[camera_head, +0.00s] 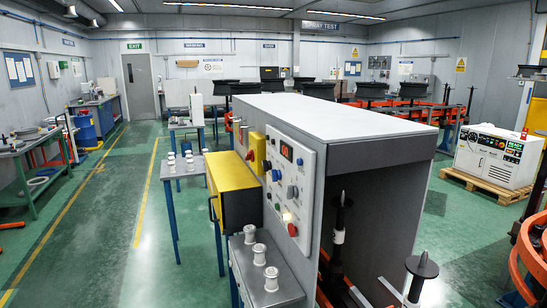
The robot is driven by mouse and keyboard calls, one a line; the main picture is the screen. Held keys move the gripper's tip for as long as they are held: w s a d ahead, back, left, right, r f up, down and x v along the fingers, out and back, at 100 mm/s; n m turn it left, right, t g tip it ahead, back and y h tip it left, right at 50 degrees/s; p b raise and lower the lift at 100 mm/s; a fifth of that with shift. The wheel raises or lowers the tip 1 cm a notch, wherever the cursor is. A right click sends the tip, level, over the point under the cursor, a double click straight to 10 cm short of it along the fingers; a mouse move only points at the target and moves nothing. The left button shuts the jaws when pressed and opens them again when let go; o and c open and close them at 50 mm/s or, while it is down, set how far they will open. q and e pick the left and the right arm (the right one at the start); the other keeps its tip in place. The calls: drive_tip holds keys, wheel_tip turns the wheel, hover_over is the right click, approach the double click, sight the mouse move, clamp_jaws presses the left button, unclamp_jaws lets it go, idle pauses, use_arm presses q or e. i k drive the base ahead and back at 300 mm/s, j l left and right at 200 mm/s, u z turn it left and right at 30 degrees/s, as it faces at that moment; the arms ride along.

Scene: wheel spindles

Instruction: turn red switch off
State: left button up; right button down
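A light control panel (306,190) is fixed to the near left side of a large grey cabinet (345,112). It carries a red-lit display (286,151), several dark and blue knobs and a round red control (292,229) low on its face. A yellow box (257,150) with a red knob sits just left of the panel. I cannot tell which red part is the red switch, or its position. Neither of my grippers is in view.
A yellow cabinet (233,185) and a grey bench (245,283) with white spools stand left of the panel. Black-topped spindles (422,268) stand at the cabinet's open end and to its right.

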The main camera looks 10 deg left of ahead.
sight(250, 155)
drive_tip(key=i+j+z, duration=0.75)
drive_tip(key=j, duration=0.25)
